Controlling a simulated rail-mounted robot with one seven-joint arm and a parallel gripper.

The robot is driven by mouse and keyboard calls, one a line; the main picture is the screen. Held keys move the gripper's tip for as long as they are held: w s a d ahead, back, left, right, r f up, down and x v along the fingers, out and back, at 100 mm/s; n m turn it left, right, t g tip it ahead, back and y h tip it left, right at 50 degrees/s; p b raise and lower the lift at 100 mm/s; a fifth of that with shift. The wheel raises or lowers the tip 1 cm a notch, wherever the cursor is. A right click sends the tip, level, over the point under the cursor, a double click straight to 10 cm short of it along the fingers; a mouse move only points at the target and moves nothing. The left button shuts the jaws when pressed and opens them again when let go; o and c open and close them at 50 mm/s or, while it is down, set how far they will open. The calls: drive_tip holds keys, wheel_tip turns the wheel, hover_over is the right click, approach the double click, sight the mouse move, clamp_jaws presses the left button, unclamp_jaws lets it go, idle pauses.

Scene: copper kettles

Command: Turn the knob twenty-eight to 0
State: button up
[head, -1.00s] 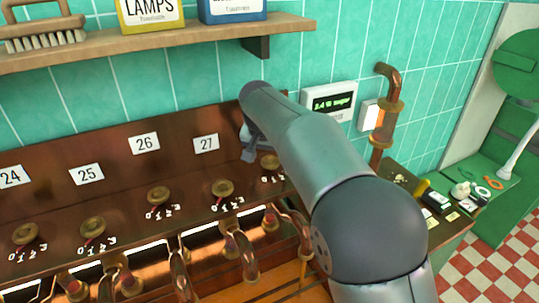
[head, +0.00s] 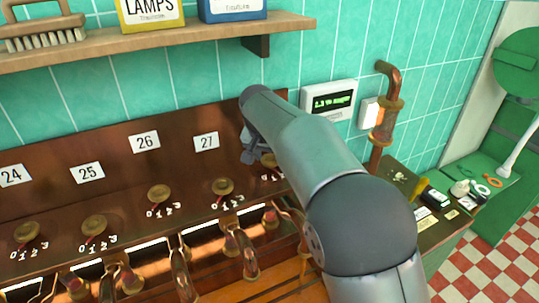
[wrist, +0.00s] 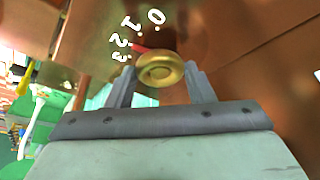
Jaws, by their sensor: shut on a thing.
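The knob twenty-eight (wrist: 160,69), a round brass knob, sits between the two fingers of my gripper (wrist: 158,78) in the wrist view. The fingers are shut on it from both sides. Its red pointer (wrist: 140,48) points up and left, toward the 1 and 2 of the white scale; the 0 is further round at the top. In the head view the knob (head: 268,160) is partly covered by my gripper (head: 256,157). Its number plate is hidden behind my arm.
Knob twenty-seven (head: 222,186) and more knobs stand in a row to the left on the copper panel. A wall display (head: 329,102) and a copper pipe (head: 384,120) are on the right. A wooden shelf (head: 180,40) runs above.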

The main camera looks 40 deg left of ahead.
drive_tip(key=m+p, duration=0.1)
drive_tip(key=m+h, duration=0.1)
drive_tip(key=m, duration=0.1)
drive_tip(key=shift+a+r+p, duration=0.2)
drive_tip(key=shift+p, duration=0.2)
drive_tip(key=m+h+p, duration=0.1)
drive_tip(key=m+p, duration=0.1)
drive_tip(key=m, duration=0.2)
drive_tip(key=shift+a+h+p, duration=0.15)
drive_tip(key=shift+h+p, duration=0.15)
drive_tip(key=shift+h, duration=0.1)
drive_tip(key=shift+w+a+f+m+g+h+p, duration=0.1)
drive_tip(key=shift+m+g+h+p, duration=0.2)
drive_tip(key=shift+m, duration=0.85)
drive_tip(key=shift+m+g+h+p, duration=0.1)
drive_tip(key=shift+m+h+p, duration=0.25)
drive_tip(key=shift+m, duration=0.8)
drive_tip(key=o, duration=1)
